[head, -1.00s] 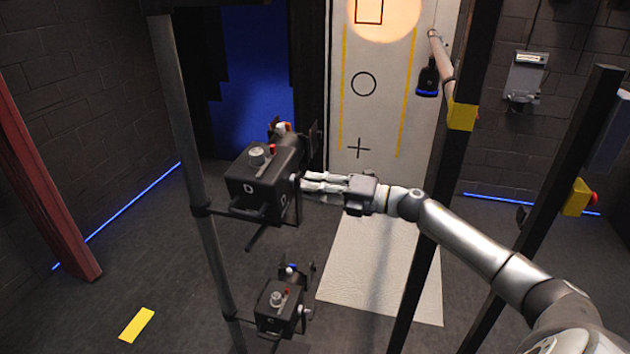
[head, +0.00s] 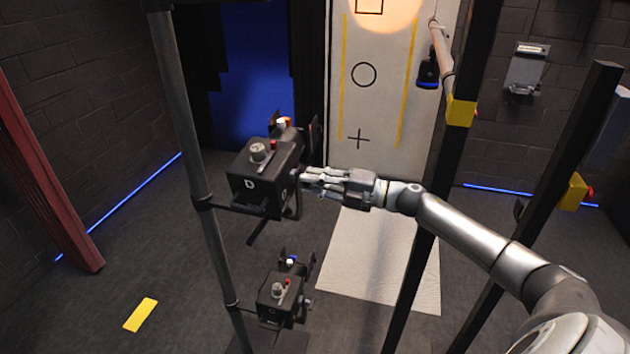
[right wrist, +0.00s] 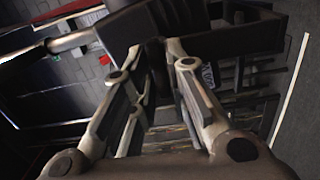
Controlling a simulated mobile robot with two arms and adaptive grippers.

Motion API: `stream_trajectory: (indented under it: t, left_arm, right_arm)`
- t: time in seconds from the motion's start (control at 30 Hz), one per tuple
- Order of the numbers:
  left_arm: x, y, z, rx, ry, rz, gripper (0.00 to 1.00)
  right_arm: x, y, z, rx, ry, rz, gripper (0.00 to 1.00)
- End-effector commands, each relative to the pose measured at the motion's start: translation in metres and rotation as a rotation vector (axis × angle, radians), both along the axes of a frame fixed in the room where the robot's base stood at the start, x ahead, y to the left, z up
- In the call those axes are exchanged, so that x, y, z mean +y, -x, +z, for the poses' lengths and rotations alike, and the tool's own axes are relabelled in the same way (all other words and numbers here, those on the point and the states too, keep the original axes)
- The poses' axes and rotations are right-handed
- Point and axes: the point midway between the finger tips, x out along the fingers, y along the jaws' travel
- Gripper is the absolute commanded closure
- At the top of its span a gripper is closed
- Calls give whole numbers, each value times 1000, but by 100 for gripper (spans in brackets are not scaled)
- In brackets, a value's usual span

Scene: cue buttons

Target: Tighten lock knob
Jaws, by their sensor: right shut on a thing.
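A black stage light (head: 262,178) is mounted on a dark upright pole at the left of the head view. It has a grey dial and a small red knob on top. My right gripper (head: 306,180) reaches it from the right. Its fingers are shut on the lock knob (head: 294,177) on the light's right side, which is mostly hidden by the fingertips. In the right wrist view the two fingers (right wrist: 160,62) reach up to the dark housing, and the knob between them is hard to make out. My left gripper is not in view.
A second, similar light (head: 281,300) hangs lower on the same pole. Another dark post (head: 425,235) stands close to my right forearm. A yellow box (head: 461,112) sits on that post. A pale mat (head: 385,260) lies on the floor behind.

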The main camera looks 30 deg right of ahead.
Motion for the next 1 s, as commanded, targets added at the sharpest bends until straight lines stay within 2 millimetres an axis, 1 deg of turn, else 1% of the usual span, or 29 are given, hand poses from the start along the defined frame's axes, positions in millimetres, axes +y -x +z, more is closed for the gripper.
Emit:
stream_trajectory:
  t: [0.07, 0.1, 0.2, 0.23, 0.53, 0.67, 0.77, 1.0]
  left_arm:
    - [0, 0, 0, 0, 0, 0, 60]
    - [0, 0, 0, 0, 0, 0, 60]
    - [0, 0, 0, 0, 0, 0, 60]
    - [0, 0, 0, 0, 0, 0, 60]
    - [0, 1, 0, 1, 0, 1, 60]
    - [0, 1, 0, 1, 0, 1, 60]
    - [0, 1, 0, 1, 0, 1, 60]
    - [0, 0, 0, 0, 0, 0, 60]
  right_arm:
    - [-1, 0, 0, 0, 0, -2, 100]
    - [-1, 0, 0, -1, 1, -2, 82]
    - [-1, 0, 0, -1, 1, -2, 69]
    - [-1, 0, 0, -1, 1, -2, 68]
    - [-1, 0, 0, -1, 1, -1, 68]
    - [-4, 5, -1, 0, 1, -1, 68]
    - [-10, 12, -2, 2, 3, -1, 68]
    - [-28, 36, -2, 3, 2, -1, 68]
